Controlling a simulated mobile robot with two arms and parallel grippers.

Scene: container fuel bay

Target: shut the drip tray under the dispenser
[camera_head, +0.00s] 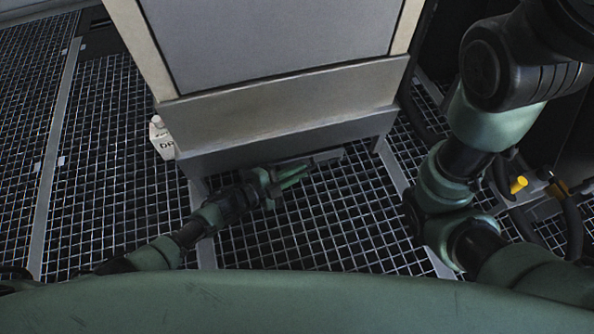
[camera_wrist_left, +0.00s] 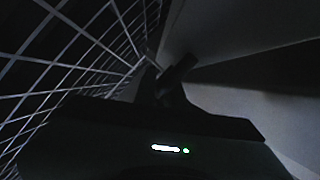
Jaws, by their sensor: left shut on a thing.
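The dispenser (camera_head: 270,45) is a pale cabinet standing over the grating at the top middle of the head view. The drip tray (camera_head: 290,140) is the low grey front at its base; how far it stands out is hard to tell. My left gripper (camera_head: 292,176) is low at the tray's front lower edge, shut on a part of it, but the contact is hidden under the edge. In the left wrist view the dark fingers (camera_wrist_left: 176,76) reach up against a pale surface. My right arm shows at the right, but its gripper does not.
A white container (camera_head: 159,136) with dark lettering stands left of the dispenser. Dark hoses and a yellow-capped fitting (camera_head: 518,185) lie at the right. Open floor grating (camera_head: 110,180) spreads to the left and in front of the tray.

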